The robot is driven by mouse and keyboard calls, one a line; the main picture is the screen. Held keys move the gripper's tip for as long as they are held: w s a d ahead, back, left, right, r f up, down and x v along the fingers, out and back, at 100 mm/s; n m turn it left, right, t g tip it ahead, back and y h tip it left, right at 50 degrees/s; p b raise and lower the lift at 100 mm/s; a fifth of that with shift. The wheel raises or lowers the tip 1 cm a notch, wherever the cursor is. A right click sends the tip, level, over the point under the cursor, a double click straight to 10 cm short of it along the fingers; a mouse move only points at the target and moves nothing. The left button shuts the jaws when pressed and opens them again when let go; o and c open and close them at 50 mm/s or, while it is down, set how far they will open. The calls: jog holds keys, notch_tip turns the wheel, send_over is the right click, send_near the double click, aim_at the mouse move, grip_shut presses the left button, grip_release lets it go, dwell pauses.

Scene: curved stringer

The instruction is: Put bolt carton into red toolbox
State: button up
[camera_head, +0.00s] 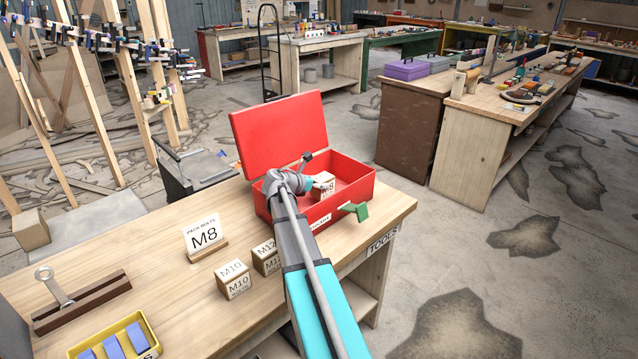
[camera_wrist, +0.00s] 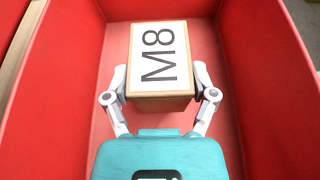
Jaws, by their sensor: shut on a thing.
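The bolt carton is a small tan box with a white M8 label. I cannot tell whether the carton touches the toolbox floor.
An M10 carton (camera_head: 233,279) and an M12 carton (camera_head: 266,257) stand on the wooden bench (camera_head: 165,270). A sign reading M8 (camera_head: 205,236) stands behind them. A yellow tray (camera_head: 117,338) and a brown holder (camera_head: 82,302) are at the left. A green piece (camera_head: 355,211) sticks out at the toolbox front.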

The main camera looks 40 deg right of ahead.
jog(key=shift+f+b, duration=0.4)
jog(key=shift+f, duration=0.1)
jog(key=o, duration=1.2)
jog(key=shift+r, duration=0.15)
jog(key=shift+r+p, duration=0.65)
jog(key=shift+p, duration=0.1)
jog(key=p+v, duration=0.4)
jog(key=v, duration=0.8)
